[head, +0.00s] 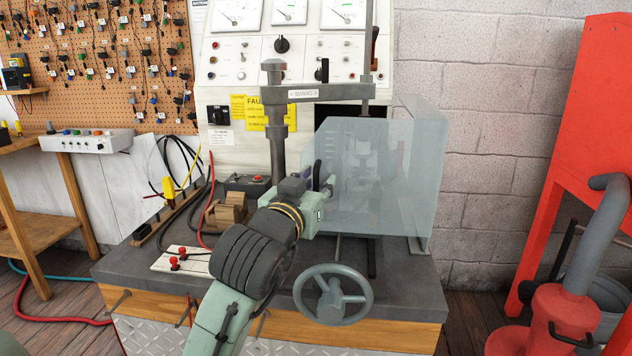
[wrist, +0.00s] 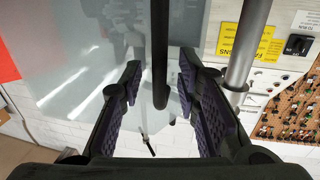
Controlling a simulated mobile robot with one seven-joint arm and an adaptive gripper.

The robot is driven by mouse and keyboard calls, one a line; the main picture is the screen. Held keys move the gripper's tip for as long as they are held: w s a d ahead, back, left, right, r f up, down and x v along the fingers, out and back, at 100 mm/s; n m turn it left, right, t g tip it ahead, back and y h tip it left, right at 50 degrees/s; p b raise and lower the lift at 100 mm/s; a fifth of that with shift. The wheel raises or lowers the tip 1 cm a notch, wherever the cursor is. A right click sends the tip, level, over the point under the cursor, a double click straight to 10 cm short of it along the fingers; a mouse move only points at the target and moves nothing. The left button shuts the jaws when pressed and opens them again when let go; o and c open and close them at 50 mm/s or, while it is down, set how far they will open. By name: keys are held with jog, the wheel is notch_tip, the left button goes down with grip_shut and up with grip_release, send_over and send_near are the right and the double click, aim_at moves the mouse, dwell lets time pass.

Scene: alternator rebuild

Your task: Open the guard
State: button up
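The guard (head: 385,195) is a clear, bluish panelled shield standing over the right part of the test bench. It looks closed in front of the machine parts, which show dimly through it. In the wrist view the clear panel (wrist: 85,60) fills the upper left, with a dark vertical bar handle (wrist: 160,55) in front of it. My gripper (head: 322,178) is at the left part of the guard's front. In the wrist view my gripper (wrist: 158,75) is open, its two fingers on either side of the handle with a gap at each side.
A grey post with a swing arm (head: 318,92) stands behind my gripper. A handwheel (head: 333,294) is at the bench's front edge. Wooden blocks (head: 226,212) and cables lie to the left. A red frame (head: 590,120) and a red machine (head: 560,315) stand at right.

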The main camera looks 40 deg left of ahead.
jog(key=shift+c, duration=0.4)
grip_shut()
dwell(0.4)
